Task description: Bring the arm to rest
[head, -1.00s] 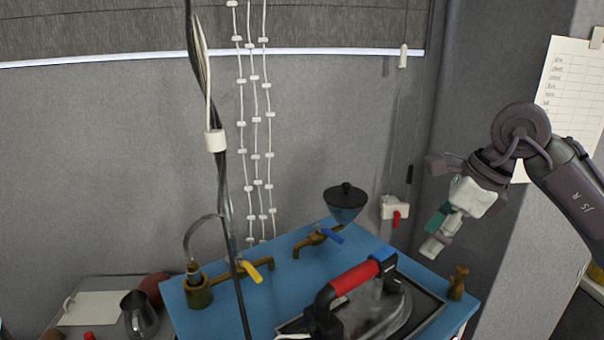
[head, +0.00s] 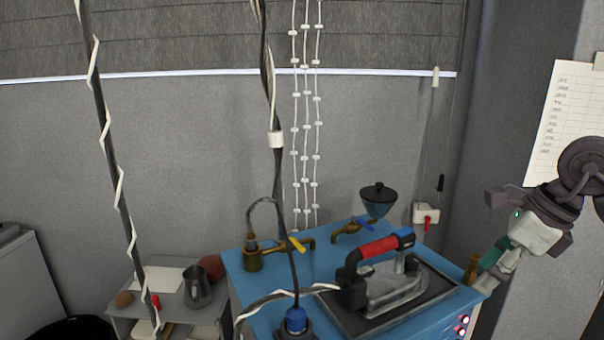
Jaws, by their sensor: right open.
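My right gripper (head: 492,268) hangs at the right side of the head view, fingers pointing down and left. It is open, and no object shows between its fingers. Its fingertips appear near the right edge of the blue table (head: 240,290), beside a small brown figure-like fitting (head: 471,269); whether they touch cannot be told. My left gripper is out of view.
An iron with a red handle (head: 378,247) stands on a dark plate on the blue top. Brass taps (head: 345,229) and a funnel (head: 378,197) are behind it. Cables hang in front. A metal jug (head: 197,287) stands on a grey shelf at left.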

